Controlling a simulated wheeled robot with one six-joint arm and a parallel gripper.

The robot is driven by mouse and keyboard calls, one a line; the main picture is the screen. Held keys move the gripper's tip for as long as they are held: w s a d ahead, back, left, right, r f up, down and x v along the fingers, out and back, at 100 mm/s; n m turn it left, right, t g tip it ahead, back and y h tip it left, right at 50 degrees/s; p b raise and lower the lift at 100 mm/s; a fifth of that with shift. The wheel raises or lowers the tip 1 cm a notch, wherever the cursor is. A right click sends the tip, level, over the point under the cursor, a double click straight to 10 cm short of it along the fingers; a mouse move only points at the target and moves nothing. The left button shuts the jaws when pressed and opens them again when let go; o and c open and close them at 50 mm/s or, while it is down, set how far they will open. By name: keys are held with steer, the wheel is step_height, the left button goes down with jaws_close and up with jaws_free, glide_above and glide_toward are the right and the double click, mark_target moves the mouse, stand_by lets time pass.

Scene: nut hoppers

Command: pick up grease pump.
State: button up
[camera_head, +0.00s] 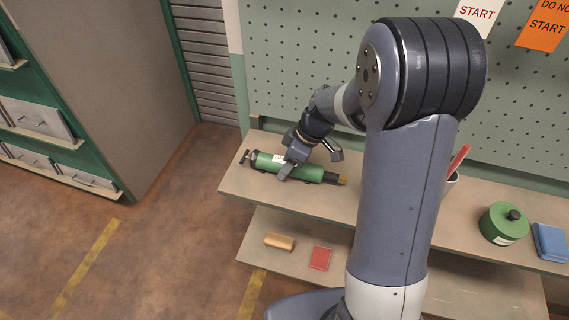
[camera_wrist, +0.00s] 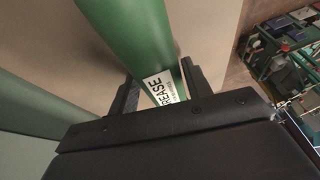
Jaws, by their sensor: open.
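The grease pump (camera_head: 308,172) is a green cylinder with dark ends, a black T-shaped handle at its left and a brass-coloured tip at its right. It lies on the upper shelf near the shelf's left end. My gripper (camera_head: 285,174) is over its left half, with the fingers reaching down around the body. In the wrist view the green body (camera_wrist: 135,40) with a white "GREASE" label runs between the two black fingers of my gripper (camera_wrist: 160,90). The fingers are open, one on each side. Whether either finger touches the pump cannot be told.
The upper shelf (camera_head: 340,199) also holds a green round can (camera_head: 504,223), a blue box (camera_head: 551,242) and a cup with a red item (camera_head: 459,160). The lower shelf holds a tan block (camera_head: 279,241) and a red pad (camera_head: 319,257). A pegboard (camera_head: 300,60) stands behind.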

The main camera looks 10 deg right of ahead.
steer(key=shift+f, duration=0.1)
stand_by(0.4)
jaws_close()
stand_by(0.3)
